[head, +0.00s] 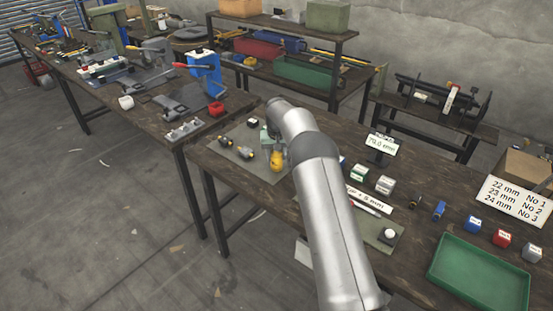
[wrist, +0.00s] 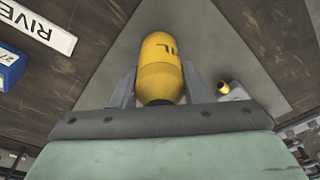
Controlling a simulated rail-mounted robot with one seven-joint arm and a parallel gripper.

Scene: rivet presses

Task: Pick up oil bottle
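The oil bottle (wrist: 161,65) is yellow with dark lettering. In the wrist view it lies between the two fingers of my gripper (wrist: 160,82), with a finger close against each side and no clear gap. In the head view the bottle (head: 277,161) shows just below my gripper (head: 272,144), at the grey mat (head: 262,168) on the near bench. Whether its base touches the mat is hard to tell. My wrist and arm hide part of the gripper there.
Small dark and yellow fittings (head: 247,153) lie on the mat left of the bottle. Right of my arm are a sign (head: 382,144), small coloured boxes (head: 386,185) and a green tray (head: 480,273). A second bench with presses (head: 205,72) stands at the left.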

